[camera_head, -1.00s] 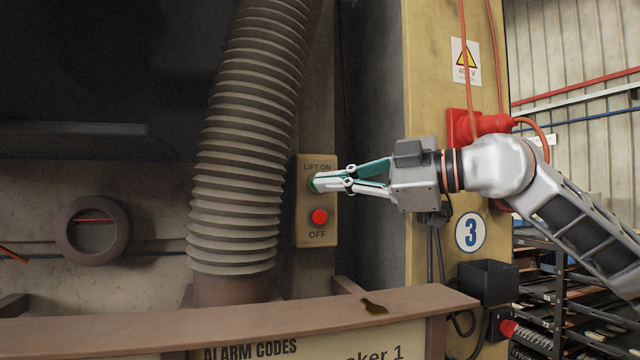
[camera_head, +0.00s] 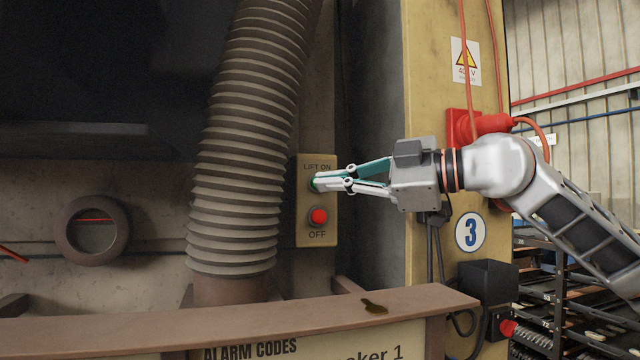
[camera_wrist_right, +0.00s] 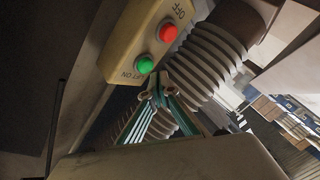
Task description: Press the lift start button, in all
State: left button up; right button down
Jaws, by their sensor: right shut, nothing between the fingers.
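The lift control box (camera_head: 329,238) is yellow, with a green button (camera_head: 312,184) under the words LIFT ON and a red button (camera_head: 319,216) above the word OFF. My right gripper (camera_head: 318,183) reaches in from the right with its fingers shut and empty. Its tips are at the green button and cover most of it in the head view. In the right wrist view the green button (camera_wrist_right: 145,64) shows just beyond the fingertips (camera_wrist_right: 157,86), with the red button (camera_wrist_right: 168,33) further off. I cannot tell whether the tips touch the green button. My left gripper is not in view.
A ribbed hose (camera_head: 235,150) hangs close left of the box. A yellow pillar (camera_head: 430,90) with a red plug socket (camera_head: 462,128) stands to the right. A brown ledge (camera_head: 250,310) runs below. The space in front of the box is free.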

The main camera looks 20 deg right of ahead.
jog(key=shift+w, duration=0.15)
jog(key=shift+w, duration=0.3)
jog(key=shift+w, duration=0.45)
dwell(0.6)
jog(key=shift+s, duration=0.9)
jog(key=shift+s+b, duration=0.1)
jog(key=shift+b, duration=0.25)
jog(key=shift+s+d+b, duration=0.1)
jog(key=shift+s+b, duration=0.55)
jog(key=shift+s, duration=1.75)
